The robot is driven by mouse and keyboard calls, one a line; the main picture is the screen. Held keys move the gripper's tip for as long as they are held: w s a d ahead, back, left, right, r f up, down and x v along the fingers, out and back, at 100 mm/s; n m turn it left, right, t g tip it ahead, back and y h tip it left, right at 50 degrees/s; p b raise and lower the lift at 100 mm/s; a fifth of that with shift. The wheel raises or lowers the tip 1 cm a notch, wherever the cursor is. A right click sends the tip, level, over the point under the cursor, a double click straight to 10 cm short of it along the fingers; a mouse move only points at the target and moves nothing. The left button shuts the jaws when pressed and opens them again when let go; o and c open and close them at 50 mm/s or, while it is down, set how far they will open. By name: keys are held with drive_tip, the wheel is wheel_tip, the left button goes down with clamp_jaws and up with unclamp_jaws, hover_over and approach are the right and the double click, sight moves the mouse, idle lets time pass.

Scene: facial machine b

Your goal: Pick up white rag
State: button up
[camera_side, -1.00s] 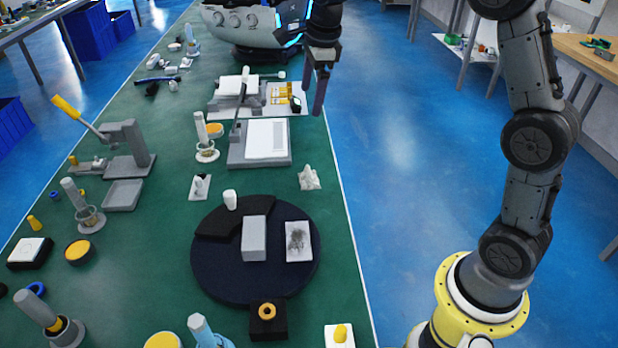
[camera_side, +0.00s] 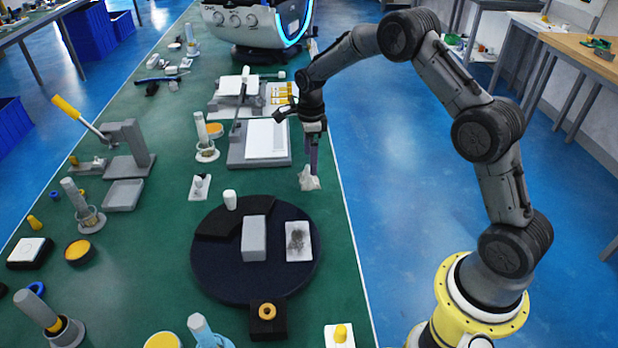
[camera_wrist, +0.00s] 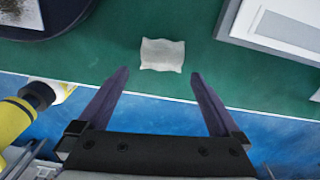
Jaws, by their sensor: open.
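The white rag (camera_side: 309,183) is a small crumpled cloth on the green table near its right edge in the side view. In the wrist view the rag (camera_wrist: 162,54) lies flat and squarish, ahead of the fingertips and centred between them. My gripper (camera_side: 312,172) points down just above the rag in the side view, its fingers partly covering it. In the wrist view my gripper (camera_wrist: 158,75) is open with the two fingers wide apart and nothing between them.
A dark round turntable (camera_side: 215,280) with a grey block (camera_side: 254,238) and a smudged white card (camera_side: 298,241) stands nearer the camera. A grey tray with a white panel (camera_side: 266,139) lies behind the rag. The table edge is close on the right.

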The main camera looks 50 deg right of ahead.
sight(309, 176)
drive_tip(key=shift+w+f, duration=0.15)
drive_tip(key=shift+f, duration=1.3)
drive_tip(key=shift+w+f, duration=0.1)
drive_tip(key=shift+f, duration=1.3)
drive_tip(key=c, duration=1.1)
